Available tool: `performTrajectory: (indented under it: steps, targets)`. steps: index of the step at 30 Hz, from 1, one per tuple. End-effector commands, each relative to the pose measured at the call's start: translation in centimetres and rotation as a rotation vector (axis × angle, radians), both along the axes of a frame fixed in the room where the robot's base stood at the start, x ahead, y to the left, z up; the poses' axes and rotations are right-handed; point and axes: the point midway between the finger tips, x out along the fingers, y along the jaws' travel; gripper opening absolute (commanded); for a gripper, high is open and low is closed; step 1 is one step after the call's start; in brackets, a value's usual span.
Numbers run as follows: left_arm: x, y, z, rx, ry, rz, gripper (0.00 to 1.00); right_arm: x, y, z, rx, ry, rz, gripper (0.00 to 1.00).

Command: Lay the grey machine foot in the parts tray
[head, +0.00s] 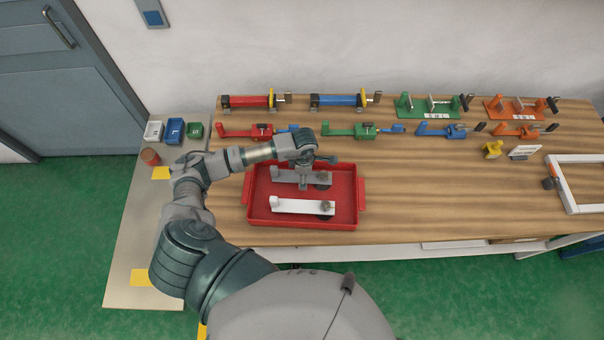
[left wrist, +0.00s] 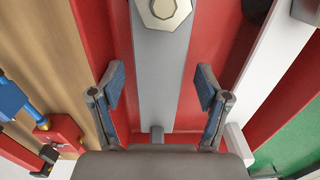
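The grey machine foot (head: 284,175) is a long flat bar with a nut and a dark round pad at its right end. It appears to lie in the back part of the red parts tray (head: 256,220). My left gripper (head: 304,180) is directly above the middle of the bar. In the left wrist view the grey foot (left wrist: 162,70) runs between the two spread fingers of my gripper (left wrist: 160,88), with a gap on each side. The gripper is open and holds nothing. My right gripper is not in view.
A white foot (head: 295,206) lies in the tray's front part, beside the grey one. Several coloured clamps and fixtures stand along the table's back (head: 430,106). Small bins (head: 174,130) stand on the left bench.

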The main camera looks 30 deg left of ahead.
Motion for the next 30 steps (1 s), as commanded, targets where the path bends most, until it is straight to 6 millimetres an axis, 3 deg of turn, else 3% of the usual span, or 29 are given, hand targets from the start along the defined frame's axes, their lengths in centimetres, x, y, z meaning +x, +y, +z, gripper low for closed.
performTrajectory:
  steps: [11,14,24,30]
  targets:
    - [0.1,0.3,0.4,-0.004,-0.001,0.0,0.78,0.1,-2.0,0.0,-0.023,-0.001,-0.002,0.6]
    - [0.1,0.4,1.7,-0.005,-0.004,-0.001,0.78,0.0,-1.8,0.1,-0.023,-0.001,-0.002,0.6]
    - [0.3,-0.1,9.2,-0.001,-0.006,-0.002,0.78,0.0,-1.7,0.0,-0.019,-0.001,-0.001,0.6]
    - [0.2,-0.8,11.7,0.004,-0.004,-0.002,0.78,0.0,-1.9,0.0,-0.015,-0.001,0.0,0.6]
